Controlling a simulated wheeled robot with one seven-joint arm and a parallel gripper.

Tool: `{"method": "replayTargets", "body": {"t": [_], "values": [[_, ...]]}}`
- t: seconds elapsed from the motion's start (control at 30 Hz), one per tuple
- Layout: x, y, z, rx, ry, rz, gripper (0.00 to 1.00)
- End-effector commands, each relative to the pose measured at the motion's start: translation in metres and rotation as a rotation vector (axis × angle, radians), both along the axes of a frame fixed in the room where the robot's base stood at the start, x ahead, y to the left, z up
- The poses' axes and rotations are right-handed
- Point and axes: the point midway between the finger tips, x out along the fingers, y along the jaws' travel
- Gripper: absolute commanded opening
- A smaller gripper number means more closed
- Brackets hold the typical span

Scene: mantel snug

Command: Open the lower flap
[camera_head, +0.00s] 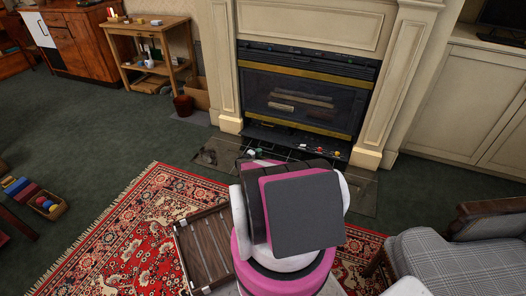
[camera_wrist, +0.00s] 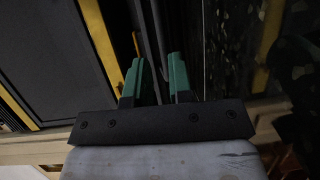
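The fireplace (camera_head: 300,95) has a dark glass front between two brass strips. My arm hides the gripper in the head view.
Small coloured items lie around the hearth (camera_head: 352,190). A red patterned rug (camera_head: 130,220) bears a slatted wooden tray-like piece (camera_head: 207,250). A grey checked armchair (camera_head: 450,258) stands at the right.

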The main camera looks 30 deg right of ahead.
Motion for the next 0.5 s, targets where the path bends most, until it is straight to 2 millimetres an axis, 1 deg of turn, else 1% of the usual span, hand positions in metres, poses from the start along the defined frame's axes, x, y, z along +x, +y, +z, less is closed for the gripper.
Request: {"method": "replayTargets", "body": {"t": [0.03, 0.2, 0.3, 0.5], "values": [[-0.004, 0.012, 0.002, 0.000, 0.000, 0.002, 0.20], [-0.011, 0.035, 0.003, 0.000, -0.001, 0.002, 0.20], [-0.013, 0.041, 0.003, 0.000, -0.001, 0.002, 0.20], [-0.013, 0.042, 0.003, 0.000, -0.001, 0.001, 0.20]]}}
